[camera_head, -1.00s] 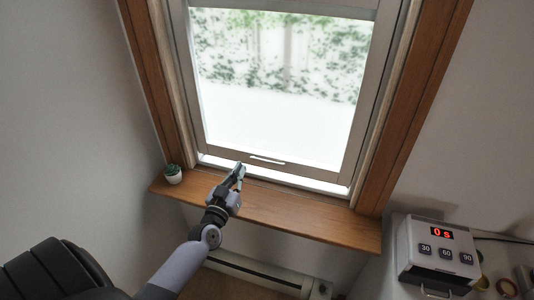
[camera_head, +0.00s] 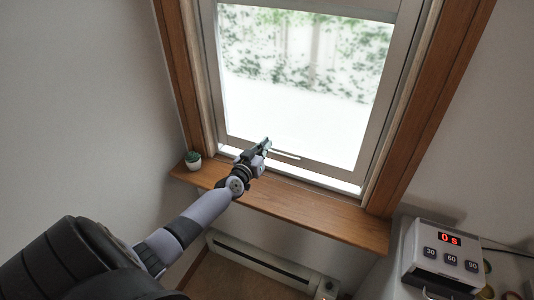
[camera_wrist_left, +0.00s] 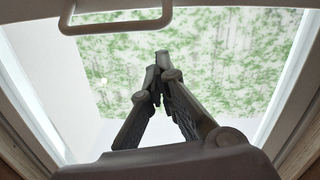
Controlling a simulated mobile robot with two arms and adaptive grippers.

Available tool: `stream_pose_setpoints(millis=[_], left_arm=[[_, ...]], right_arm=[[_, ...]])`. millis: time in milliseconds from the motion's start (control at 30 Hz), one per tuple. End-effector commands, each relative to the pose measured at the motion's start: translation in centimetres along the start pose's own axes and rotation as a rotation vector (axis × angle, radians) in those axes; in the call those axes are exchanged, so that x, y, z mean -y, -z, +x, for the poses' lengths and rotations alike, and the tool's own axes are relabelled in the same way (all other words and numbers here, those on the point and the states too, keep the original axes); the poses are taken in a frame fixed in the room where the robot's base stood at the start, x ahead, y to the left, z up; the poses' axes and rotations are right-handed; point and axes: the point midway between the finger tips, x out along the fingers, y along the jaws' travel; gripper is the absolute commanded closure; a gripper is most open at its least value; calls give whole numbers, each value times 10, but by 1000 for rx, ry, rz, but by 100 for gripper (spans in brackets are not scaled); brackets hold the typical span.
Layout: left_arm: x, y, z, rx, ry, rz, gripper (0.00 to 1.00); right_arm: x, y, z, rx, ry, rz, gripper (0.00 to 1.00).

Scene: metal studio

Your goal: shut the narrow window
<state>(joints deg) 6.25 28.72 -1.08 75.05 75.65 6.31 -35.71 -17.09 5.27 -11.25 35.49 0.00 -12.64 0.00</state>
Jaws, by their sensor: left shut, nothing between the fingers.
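The narrow window's pale sash (camera_head: 340,175) stands in a wooden frame, with a bright strip (camera_head: 325,181) along its bottom edge above the sill. A slim pull handle (camera_head: 285,155) sits on the bottom rail; in the left wrist view the handle (camera_wrist_left: 115,22) shows as a pale bar at the top left. My left gripper (camera_head: 267,141) is shut and empty, in front of the lower sash just left of the handle. In the left wrist view its fingertips (camera_wrist_left: 161,62) meet in front of the pane; contact cannot be told. My right gripper is not in view.
A wooden sill (camera_head: 300,205) runs below the window, with a small potted succulent (camera_head: 193,161) at its left end. A heater (camera_head: 260,262) is under it. A timer box (camera_head: 442,258) reading 0 s stands at the lower right.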

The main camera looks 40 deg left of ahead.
Motion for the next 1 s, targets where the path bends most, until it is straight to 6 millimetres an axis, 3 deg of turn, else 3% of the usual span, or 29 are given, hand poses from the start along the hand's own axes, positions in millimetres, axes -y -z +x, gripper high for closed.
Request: stream_pose_setpoints(millis=[133,567,833,1000], left_arm=[[1,-12,4,-5,0,1,100],[0,-15,4,-5,0,0,100],[7,-52,6,-1,0,0,100],[8,-59,6,1,-1,0,100]], right_arm=[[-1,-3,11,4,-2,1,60],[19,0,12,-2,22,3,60],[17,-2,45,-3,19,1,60],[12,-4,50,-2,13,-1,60]])
